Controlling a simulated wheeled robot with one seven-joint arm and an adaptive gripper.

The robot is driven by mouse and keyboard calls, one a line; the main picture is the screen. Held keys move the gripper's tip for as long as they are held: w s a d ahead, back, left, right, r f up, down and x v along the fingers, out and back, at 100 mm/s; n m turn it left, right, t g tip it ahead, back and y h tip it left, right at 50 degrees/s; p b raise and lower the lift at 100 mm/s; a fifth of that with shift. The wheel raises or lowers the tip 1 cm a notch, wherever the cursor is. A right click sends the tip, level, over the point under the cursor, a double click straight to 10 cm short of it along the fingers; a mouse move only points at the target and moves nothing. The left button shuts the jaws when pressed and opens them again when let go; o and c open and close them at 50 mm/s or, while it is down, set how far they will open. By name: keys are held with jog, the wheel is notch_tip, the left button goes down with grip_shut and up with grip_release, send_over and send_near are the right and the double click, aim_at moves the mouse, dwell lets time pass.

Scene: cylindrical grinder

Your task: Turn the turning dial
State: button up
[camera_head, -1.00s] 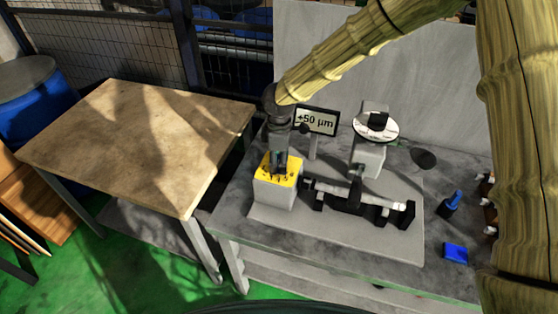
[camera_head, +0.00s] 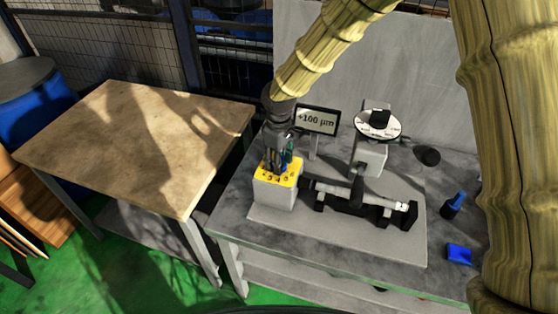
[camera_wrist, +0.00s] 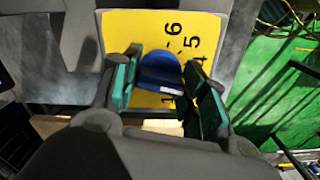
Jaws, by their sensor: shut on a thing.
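The turning dial is a blue knob (camera_wrist: 160,72) on a yellow face (camera_wrist: 120,35) with black numbers, of which 4, 5 and 6 read clearly in the wrist view. The yellow face tops a grey box (camera_head: 273,194) at the left of the machine in the head view. My gripper (camera_wrist: 164,88) points down at the face, with its green-padded fingers on both sides of the blue knob, shut on it. In the head view, my gripper (camera_head: 280,163) hides much of the knob. A display (camera_head: 317,120) behind it reads +100 µm.
A white round dial (camera_head: 364,125) with a black knob stands at the back right. A horizontal shaft (camera_head: 340,191) lies on black supports right of the box. A blue block (camera_head: 459,253) lies at the bench's right. A wooden table (camera_head: 120,150) stands left, mostly bare.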

jog(key=shift+w+r, duration=0.15)
jog(key=shift+r, duration=0.05)
jog(key=o, duration=1)
jog(key=shift+d+f, duration=0.1)
notch_tip(320, 180, up, 12)
dwell(0.5)
